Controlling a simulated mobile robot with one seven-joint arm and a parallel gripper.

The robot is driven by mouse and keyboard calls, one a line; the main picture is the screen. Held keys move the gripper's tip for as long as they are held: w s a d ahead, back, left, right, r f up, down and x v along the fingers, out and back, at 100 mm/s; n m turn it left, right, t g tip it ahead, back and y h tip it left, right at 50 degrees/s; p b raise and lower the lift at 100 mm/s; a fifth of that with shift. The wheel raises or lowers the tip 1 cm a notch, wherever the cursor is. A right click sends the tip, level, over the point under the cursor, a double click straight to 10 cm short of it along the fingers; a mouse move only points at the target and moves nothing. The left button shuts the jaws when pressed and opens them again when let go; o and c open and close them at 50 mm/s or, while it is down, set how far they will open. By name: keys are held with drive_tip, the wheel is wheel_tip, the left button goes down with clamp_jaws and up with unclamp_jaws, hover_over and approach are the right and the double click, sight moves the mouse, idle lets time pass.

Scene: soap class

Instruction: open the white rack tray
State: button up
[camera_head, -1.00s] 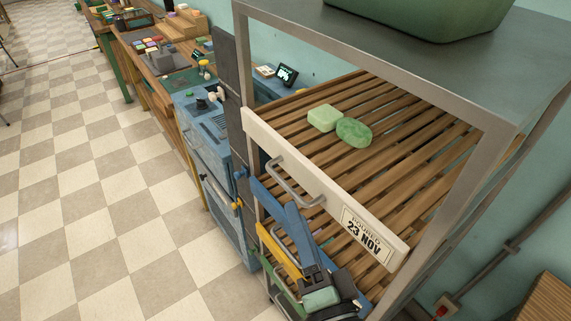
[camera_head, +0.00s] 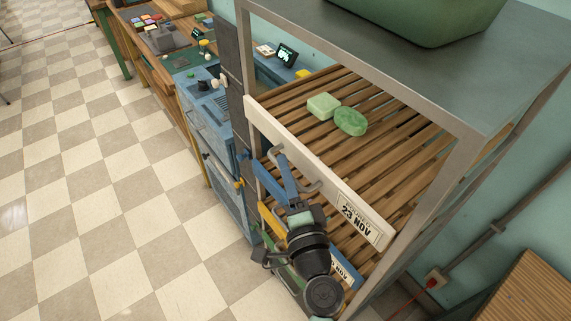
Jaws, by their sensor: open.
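The white rack tray (camera_head: 322,169) is the top slatted tray of the metal rack, with a pale front board, a label reading 23 NOV and a grey bar handle (camera_head: 309,186). Its front board appears about level with the rack's front frame. Two green soaps, one squarish (camera_head: 322,105) and one oval (camera_head: 350,122), lie on its slats. My gripper (camera_head: 281,158) is open at the left part of the handle, pointing up and away. It overlaps the bar in this view, and I cannot tell whether it touches. My wrist hides part of the trays below.
A blue-fronted tray (camera_head: 345,274) and a yellow-fronted tray (camera_head: 241,220) sit lower in the rack. A green tub (camera_head: 430,20) stands on the rack's top. A blue cabinet (camera_head: 207,125) adjoins at left. Checkered floor at left is clear.

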drive_tip(key=shift+w+a, duration=0.1)
drive_tip(key=shift+w, duration=0.3)
drive_tip(key=shift+c, duration=0.3)
clamp_jaws()
idle(0.9)
